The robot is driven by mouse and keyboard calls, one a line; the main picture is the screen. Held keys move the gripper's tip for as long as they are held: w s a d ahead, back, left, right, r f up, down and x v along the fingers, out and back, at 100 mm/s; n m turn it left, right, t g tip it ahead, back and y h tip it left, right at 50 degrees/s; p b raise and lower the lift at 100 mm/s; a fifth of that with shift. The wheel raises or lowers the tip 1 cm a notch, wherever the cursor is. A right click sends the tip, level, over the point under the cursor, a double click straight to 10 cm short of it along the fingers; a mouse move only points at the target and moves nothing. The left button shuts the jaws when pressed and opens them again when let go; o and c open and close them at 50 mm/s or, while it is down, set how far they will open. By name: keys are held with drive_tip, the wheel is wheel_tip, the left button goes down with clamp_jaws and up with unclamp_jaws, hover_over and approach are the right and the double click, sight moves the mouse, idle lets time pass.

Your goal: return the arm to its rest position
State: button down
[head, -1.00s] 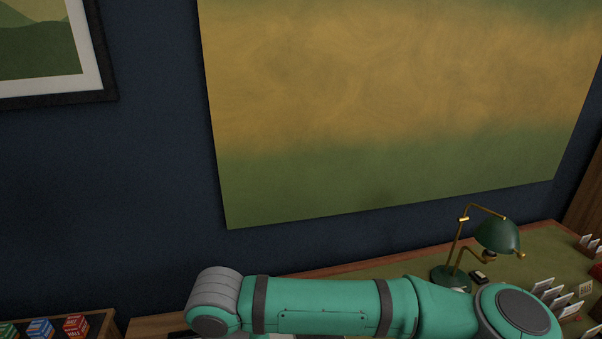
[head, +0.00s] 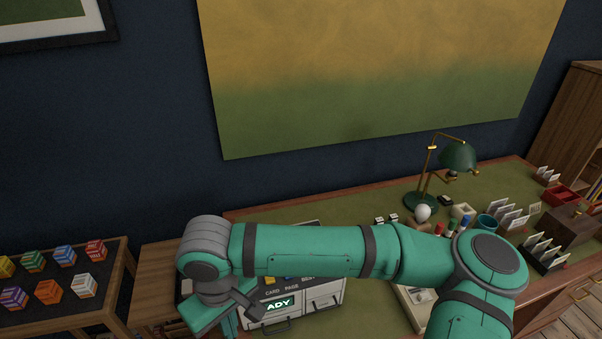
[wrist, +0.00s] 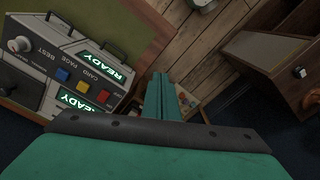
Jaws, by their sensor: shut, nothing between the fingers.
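My arm shows in the head view as green links with grey joints, stretched across the front of the green-topped desk (head: 340,213). Its far end bends down at the left, beside a light grey machine with a lit display (head: 279,305). In the wrist view my gripper (wrist: 160,82) points out over the floor with its green fingers together and nothing between them. The machine (wrist: 70,62) also shows there on the left, with coloured buttons and lit READY displays. Part of the machine is hidden behind my arm in the head view.
A green lamp (head: 457,157), card holders (head: 505,217) and small items stand on the desk's right side. A wooden rack of coloured boxes (head: 121,258) is at lower left. In the wrist view, a wooden cabinet (wrist: 262,62) is at right and plank floor (wrist: 180,45) shows between.

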drive_tip(key=s+a+r+n+y, duration=0.1)
drive_tip(key=a+r+y, duration=0.3)
drive_tip(key=a, duration=0.6)
drive_tip(key=a+r+n+y, duration=0.1)
drive_tip(key=a+r+y, duration=0.3)
drive_tip(key=a, duration=0.5)
drive_tip(key=w+a+r+m+t+y, duration=0.35)
drive_tip(key=w+r+t+y, duration=0.2)
drive_tip(key=r+y, duration=0.4)
drive_tip(key=w+d+f+m+t+h, duration=0.4)
drive_tip(key=d+f+m+t+h, duration=0.3)
drive_tip(key=d+f+m+t, duration=0.55)
drive_tip(key=s+d+f+m+h, duration=0.2)
drive_tip(key=s+d+f+h, duration=0.6)
drive_tip(key=d+f, duration=0.4)
drive_tip(key=s+d+f+n+g+h, duration=0.1)
drive_tip(key=s+d+f+n, duration=0.1)
drive_tip(key=s+d, duration=0.2)
drive_tip(key=s+d+f+n+h, duration=0.1)
drive_tip(key=s+d+f+n, duration=0.1)
drive_tip(key=s, duration=0.8)
drive_tip(key=s+d+f+n+g+h, duration=0.1)
drive_tip(key=s+d+f+n, duration=0.1)
drive_tip(key=s+d, duration=0.4)
drive_tip(key=shift+s+f+n+g, duration=0.3)
drive_tip(key=shift+s+f, duration=0.25)
drive_tip(key=shift+f, duration=0.35)
